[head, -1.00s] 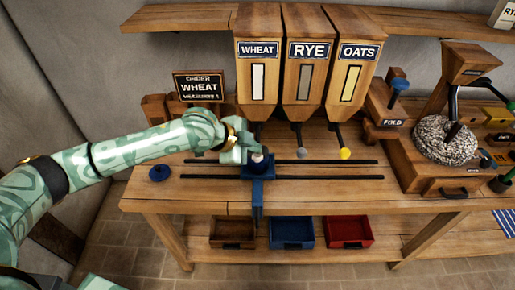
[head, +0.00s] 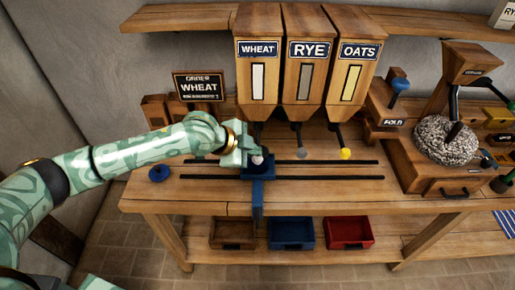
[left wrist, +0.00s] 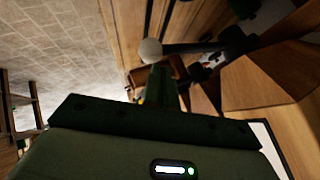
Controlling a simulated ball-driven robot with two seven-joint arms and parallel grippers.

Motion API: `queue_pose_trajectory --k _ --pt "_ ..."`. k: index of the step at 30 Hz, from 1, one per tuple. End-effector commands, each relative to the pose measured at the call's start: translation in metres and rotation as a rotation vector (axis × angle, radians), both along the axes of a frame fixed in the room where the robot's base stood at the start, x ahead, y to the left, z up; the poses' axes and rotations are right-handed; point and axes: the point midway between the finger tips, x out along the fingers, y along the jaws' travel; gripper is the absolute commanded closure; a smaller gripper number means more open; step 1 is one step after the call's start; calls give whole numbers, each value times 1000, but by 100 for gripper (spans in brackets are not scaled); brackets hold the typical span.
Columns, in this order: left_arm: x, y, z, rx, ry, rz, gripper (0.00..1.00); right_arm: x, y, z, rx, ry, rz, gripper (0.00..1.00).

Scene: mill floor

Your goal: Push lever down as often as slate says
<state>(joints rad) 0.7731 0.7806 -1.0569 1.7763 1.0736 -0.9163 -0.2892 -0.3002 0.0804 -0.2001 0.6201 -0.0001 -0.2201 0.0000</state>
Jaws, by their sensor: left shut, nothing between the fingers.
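The slate (head: 198,87) reads ORDER and WHEAT; the small line under it is blurred, and its number cannot be read surely. The wheat hopper (head: 258,62) is the left of three labelled hoppers. Its lever ends in a white knob (head: 258,160), which also shows in the left wrist view (left wrist: 151,50). My left gripper (head: 250,156) is shut and empty, right at this knob; whether it touches cannot be told. In the wrist view its shut fingers (left wrist: 162,85) point at the knob. My right gripper is not in view.
The rye lever's grey knob (head: 302,153) and the oats lever's yellow knob (head: 345,153) stand to the right. A blue carriage (head: 257,187) sits on two dark rails below the wheat hopper. A blue disc (head: 159,173) lies left. A mill (head: 446,140) stands right.

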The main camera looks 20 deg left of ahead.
Motion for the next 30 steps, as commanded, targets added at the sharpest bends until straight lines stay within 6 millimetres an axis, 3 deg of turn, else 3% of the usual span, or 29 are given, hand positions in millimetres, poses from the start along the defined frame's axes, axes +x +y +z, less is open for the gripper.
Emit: queue_pose_trajectory --k 30 --pt "-1 0 -13 0 2 0 100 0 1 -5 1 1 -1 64"
